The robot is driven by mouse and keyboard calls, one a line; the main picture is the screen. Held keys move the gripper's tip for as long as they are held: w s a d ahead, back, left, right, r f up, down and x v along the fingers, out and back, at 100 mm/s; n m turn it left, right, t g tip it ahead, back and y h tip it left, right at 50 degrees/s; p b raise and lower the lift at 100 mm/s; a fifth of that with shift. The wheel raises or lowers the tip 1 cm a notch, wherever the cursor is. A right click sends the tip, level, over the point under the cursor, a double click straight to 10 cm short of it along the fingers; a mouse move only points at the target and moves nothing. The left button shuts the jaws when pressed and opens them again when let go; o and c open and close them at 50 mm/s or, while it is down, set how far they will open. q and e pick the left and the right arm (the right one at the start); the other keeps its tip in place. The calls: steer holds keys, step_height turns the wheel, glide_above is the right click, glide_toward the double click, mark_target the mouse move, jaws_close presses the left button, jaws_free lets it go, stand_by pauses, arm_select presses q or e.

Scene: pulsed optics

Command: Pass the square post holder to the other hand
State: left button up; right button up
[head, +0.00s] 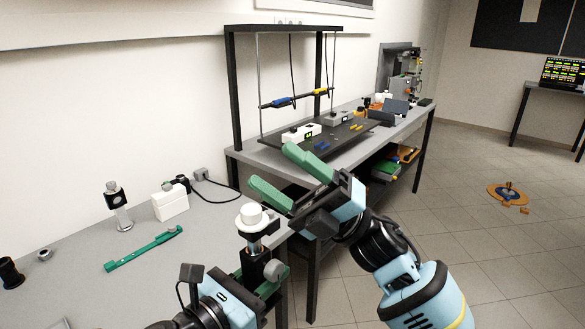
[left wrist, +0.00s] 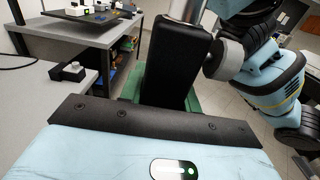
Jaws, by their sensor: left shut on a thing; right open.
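The square post holder (head: 254,266) is a black block with a grey side knob, a metal post and a white round top. My left gripper (head: 257,284) is shut on it and holds it upright by the bench's front edge. In the left wrist view the holder (left wrist: 172,65) fills the middle, with its grey knob to the right and green fingers partly hidden behind it. My right gripper (head: 272,168) is open, with green fingers spread and nothing between them. It is just above and right of the holder's white top; I cannot tell if they touch.
On the near bench (head: 75,235) are a green bar tool (head: 144,249), a white box (head: 170,202), a post-mounted part (head: 118,205) and small black parts at left. A second bench with a black frame (head: 237,100) stands beyond. Floor at right is mostly open.

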steer(key=s+a+r+n+g+h, duration=0.45)
steer(key=n+g, duration=0.35)
steer(key=n, duration=0.2)
steer(key=n+t+h, duration=0.4)
steer(key=t+h, duration=0.3)
steer(key=h, duration=1)
glide_toward(261, 234)
steer(key=shift+w+x, duration=0.15)
steer(key=shift+x, duration=1.75)
steer(key=shift+w+x, duration=0.2)
steer(key=shift+x, duration=1.7)
steer(key=shift+w+x, duration=0.15)
steer(key=shift+x, duration=1.75)
steer(key=shift+d, duration=0.15)
